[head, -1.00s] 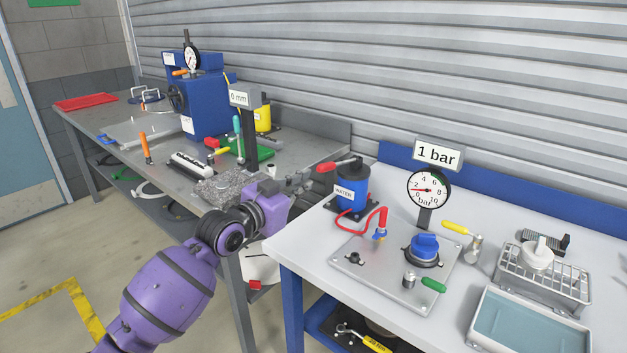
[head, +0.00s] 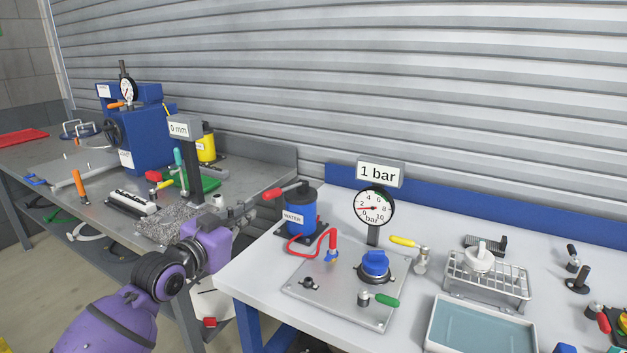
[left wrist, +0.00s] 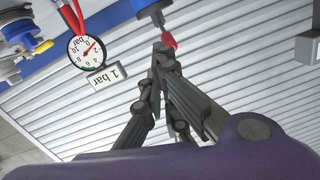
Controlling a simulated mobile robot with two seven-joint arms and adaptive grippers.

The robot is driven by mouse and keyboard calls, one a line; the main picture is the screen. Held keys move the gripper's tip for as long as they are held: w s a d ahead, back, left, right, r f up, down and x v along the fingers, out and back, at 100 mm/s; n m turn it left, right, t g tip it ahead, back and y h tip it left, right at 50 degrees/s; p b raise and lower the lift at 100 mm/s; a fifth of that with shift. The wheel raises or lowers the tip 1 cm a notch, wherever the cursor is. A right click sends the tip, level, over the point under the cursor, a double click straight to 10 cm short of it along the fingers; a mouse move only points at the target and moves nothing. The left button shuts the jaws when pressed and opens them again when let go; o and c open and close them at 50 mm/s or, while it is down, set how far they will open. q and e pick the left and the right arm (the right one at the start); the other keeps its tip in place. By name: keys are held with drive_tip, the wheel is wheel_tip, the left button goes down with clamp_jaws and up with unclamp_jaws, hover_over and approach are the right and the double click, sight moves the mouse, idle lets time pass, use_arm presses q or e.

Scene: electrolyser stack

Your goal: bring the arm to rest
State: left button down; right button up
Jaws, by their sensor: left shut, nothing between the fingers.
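My left arm, purple, comes in from the lower left in the head view. Its gripper (head: 243,208) is over the gap between the grey bench and the white bench, just left of the blue WATER pump (head: 301,216). In the left wrist view the dark fingers (left wrist: 162,50) are together, shut and empty. The pump's red handle (left wrist: 170,42) shows close to the fingertips there; whether they touch I cannot tell. My right gripper is in neither view.
The white bench holds a steel plate (head: 318,298) with a blue knob, a pressure gauge (head: 374,208) under a "1 bar" sign, a wire rack (head: 512,283) and a tray (head: 440,330). The grey bench carries a blue press (head: 145,138) and several tools.

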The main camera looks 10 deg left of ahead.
use_arm(q)
drive_tip(key=s+d+f+n+g+y+p, duration=0.1)
drive_tip(key=s+d+f+g+y, duration=0.1)
drive_tip(key=s+f, duration=0.95)
drive_tip(key=s+d+f+n+g+y+p, duration=0.1)
drive_tip(key=s+f+g, duration=0.1)
drive_tip(key=s+f, duration=1)
drive_tip(key=s+d+f+n+g, duration=0.1)
drive_tip(key=s+f, duration=0.4)
drive_tip(key=s, duration=0.3)
drive_tip(key=s+d+f+n+g+y+p, duration=0.1)
drive_tip(key=s+f, duration=0.4)
drive_tip(key=s, duration=0.4)
drive_tip(key=s+d+f+n+g+p, duration=0.1)
drive_tip(key=s+f+g, duration=0.1)
drive_tip(key=s+f, duration=0.3)
drive_tip(key=s, duration=0.3)
drive_tip(key=shift+s+f+y, duration=0.2)
drive_tip(key=shift+f+y, duration=0.05)
drive_tip(key=shift+y, duration=0.05)
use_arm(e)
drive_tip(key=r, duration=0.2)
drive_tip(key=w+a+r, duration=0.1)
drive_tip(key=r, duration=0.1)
use_arm(q)
drive_tip(key=shift+d, duration=0.1)
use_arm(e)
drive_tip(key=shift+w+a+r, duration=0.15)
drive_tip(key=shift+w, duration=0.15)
